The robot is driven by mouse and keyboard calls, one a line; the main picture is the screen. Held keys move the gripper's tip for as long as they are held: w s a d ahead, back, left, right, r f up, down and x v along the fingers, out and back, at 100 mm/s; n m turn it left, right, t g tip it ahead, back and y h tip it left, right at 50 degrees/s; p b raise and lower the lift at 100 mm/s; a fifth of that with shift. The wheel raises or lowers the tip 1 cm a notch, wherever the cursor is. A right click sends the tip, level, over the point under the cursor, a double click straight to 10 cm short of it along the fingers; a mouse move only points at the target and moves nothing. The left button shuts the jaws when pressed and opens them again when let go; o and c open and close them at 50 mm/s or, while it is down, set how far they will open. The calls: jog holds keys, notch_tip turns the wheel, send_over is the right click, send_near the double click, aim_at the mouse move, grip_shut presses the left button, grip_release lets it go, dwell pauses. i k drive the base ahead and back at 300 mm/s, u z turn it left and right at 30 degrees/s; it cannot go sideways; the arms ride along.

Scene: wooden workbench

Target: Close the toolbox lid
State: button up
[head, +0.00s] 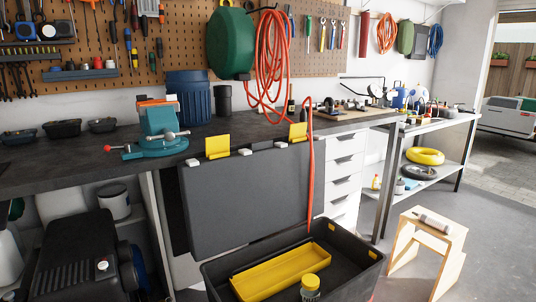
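The black toolbox (366,270) stands in the lower middle of the head view, in front of the workbench. Its dark lid (245,200) is open and stands almost upright at the back of the box. Two yellow latches (217,147) stick up from the lid's top edge. Inside the box is a long yellow tray (262,278). A small jar with a yellow cap (310,283) stands at the front of the box; its base is hidden. The box's lower part is cut off by the frame. My gripper is not in view.
The dark workbench (60,170) with a teal vise (160,130) lies behind the lid. An orange hose (311,190) hangs down beside the lid's right edge. A wooden step stool (440,240) stands on the right. A black machine (75,255) is at lower left.

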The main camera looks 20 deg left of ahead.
aim_at(243, 197)
jog(key=z, duration=0.15)
jog(key=k, duration=0.1)
jog(key=u, duration=1.15)
jog(key=i, duration=1)
jog(key=z, duration=0.05)
